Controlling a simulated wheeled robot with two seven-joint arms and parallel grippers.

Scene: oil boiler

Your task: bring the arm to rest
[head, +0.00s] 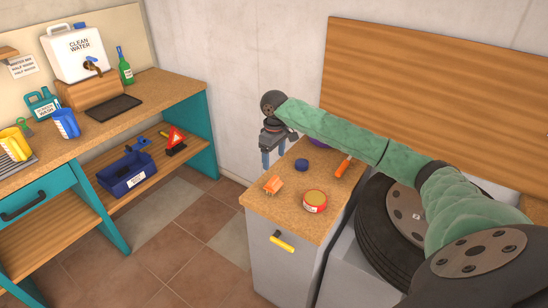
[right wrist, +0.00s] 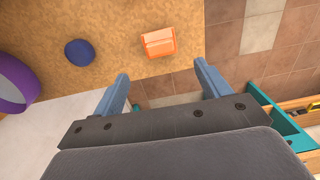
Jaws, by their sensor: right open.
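My right arm (head: 330,131) reaches from the lower right across the wooden-topped cabinet in the head view. My right gripper (head: 272,158) hangs beside the cabinet's far left edge, fingers pointing down. In the right wrist view its two blue fingers (right wrist: 163,88) stand wide apart with nothing between them, over floor and the cabinet edge. My left gripper is in neither view.
The cabinet top (head: 258,197) holds an orange item (head: 273,184), a round tin (head: 315,201), a dark blue cap (head: 301,165) and an orange-handled tool (head: 343,166). A tyre (head: 373,240) stands to the right. A workbench (head: 165,90) stands left; tiled floor between is clear.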

